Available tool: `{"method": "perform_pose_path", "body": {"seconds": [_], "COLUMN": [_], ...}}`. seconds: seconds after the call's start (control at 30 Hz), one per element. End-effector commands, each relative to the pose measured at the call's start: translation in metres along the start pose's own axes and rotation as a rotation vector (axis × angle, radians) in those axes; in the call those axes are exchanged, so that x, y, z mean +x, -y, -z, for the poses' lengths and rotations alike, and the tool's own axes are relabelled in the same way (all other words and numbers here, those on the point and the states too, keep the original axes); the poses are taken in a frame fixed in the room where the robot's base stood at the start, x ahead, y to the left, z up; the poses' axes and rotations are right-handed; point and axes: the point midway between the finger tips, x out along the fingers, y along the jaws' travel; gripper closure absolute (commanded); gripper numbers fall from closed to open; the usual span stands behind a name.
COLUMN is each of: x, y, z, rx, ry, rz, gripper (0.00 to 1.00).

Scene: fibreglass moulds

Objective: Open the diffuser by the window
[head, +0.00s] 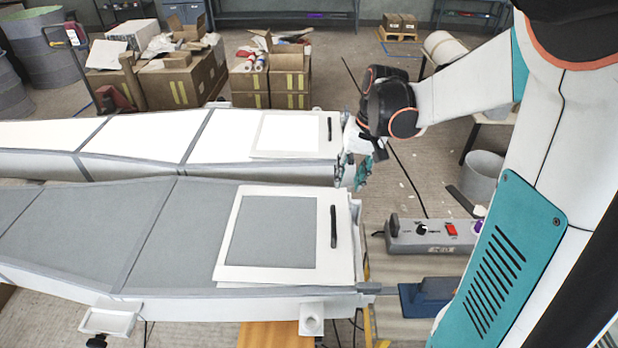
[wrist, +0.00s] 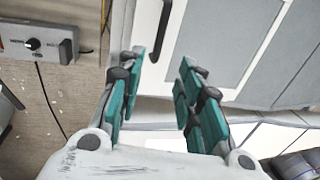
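Two long moulded housings lie side by side. The near one (head: 120,225) has a grey top, the far one (head: 150,137) a bright white top. Each carries a flat framed panel with a dark bar handle at its right end: the near panel (head: 270,232) and the far panel (head: 290,135). Both panels lie flat. No window shows, so I cannot tell which is the diffuser by it. My gripper (head: 358,172) is at the right end of the far housing. In the wrist view my gripper (wrist: 162,75) is open and empty, with the near panel's handle (wrist: 160,30) beyond its fingers.
A grey control box (head: 430,235) with a knob and red switch sits right of the near housing. A blue block (head: 428,296) lies below it. Cardboard boxes (head: 180,80) stand behind on the floor. A grey bin (head: 482,176) stands at the right.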

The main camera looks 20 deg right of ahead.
Motion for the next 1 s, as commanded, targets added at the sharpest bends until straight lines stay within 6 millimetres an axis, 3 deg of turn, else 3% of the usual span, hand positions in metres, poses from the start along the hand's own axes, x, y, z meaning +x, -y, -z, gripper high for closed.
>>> {"method": "perform_pose_path", "body": {"seconds": [0.17, 0.7, 1.0], "x": [0.014, 0.113, 0.137], "y": [-0.003, -0.002, -0.002], "z": [0.000, -0.001, -0.001], "rx": [0.004, 0.002, 0.002], "ry": [0.008, 0.007, 0.006], "rz": [-0.001, -0.001, -0.001], "gripper": [0.67, 0.67, 0.67]}}
